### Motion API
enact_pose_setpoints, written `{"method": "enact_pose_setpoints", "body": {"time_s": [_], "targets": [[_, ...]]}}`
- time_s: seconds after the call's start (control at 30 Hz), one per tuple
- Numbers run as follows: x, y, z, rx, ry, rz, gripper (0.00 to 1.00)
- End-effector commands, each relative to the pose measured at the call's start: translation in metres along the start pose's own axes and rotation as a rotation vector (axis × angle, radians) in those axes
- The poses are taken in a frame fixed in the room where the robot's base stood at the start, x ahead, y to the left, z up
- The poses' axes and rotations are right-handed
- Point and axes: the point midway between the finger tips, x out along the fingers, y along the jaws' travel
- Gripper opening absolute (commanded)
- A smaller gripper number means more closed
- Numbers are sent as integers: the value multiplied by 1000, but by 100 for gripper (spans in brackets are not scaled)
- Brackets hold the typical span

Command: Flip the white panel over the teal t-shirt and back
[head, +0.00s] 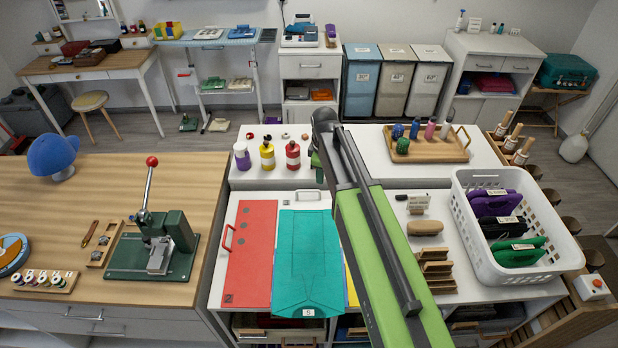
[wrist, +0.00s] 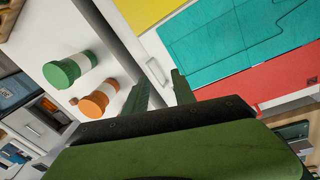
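The teal t-shirt (head: 308,262) lies flat and folded narrow on the folding board, and also shows in the wrist view (wrist: 225,45). The red panel (head: 247,255) is flat to its left; the yellow panel (head: 352,288) shows partly at its right. The white panel's handle (head: 308,195) is at the shirt's far end. In the wrist view this white handle (wrist: 157,72) stands just beyond my gripper (wrist: 161,88), whose fingers are apart with nothing between them. The white panel is mostly covered by the shirt. In the head view my arm hides most of my gripper.
Bottles (head: 267,155) stand on the raised white ledge behind the board. Green-capped (wrist: 68,70) and orange-capped (wrist: 99,98) containers are near my gripper.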

Motion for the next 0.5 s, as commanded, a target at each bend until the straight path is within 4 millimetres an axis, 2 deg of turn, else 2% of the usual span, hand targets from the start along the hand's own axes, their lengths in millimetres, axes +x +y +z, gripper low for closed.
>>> {"method": "enact_pose_setpoints", "body": {"time_s": [0.03,0.13,0.2,0.37,0.5], "targets": [[-12,17,-24,-112,6,13,32],[-16,27,-48,-276,13,32,32],[-15,28,-53,-324,14,38,32],[-10,26,-53,-332,14,39,32],[4,26,-53,-331,14,38,32]]}}
